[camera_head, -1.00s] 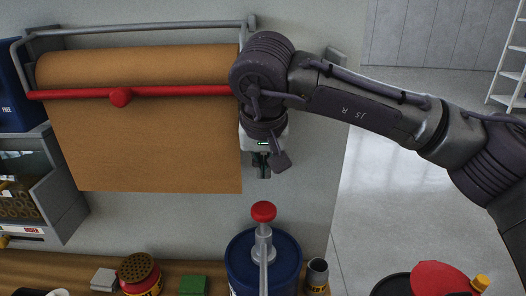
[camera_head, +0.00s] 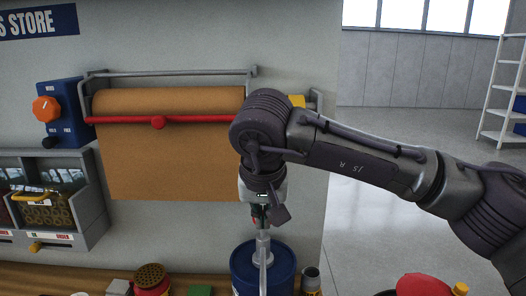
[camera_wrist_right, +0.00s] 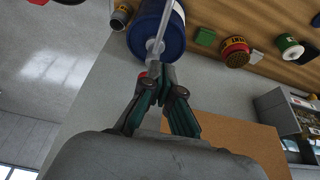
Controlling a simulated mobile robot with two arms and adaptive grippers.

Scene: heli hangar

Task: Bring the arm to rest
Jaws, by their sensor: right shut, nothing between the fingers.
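My right arm comes in from the right in the head view, and its dark gripper (camera_head: 262,218) points down. The gripper is shut and empty. In the picture it overlaps the top of the pump on a blue drum (camera_head: 246,268), and a sliver of red shows beside the fingers. In the right wrist view the closed fingertips (camera_wrist_right: 160,74) appear by the grey pump rod, in front of the blue drum (camera_wrist_right: 172,30). I cannot tell whether they touch it. My left gripper is in neither view.
A brown paper roll (camera_head: 170,160) with a red bar (camera_head: 200,119) hangs on the wall behind. The wooden bench (camera_head: 45,276) holds a perforated red pot (camera_head: 150,280), a green block (camera_head: 200,290) and a dark cup (camera_head: 311,280). Open floor (camera_head: 370,225) lies right.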

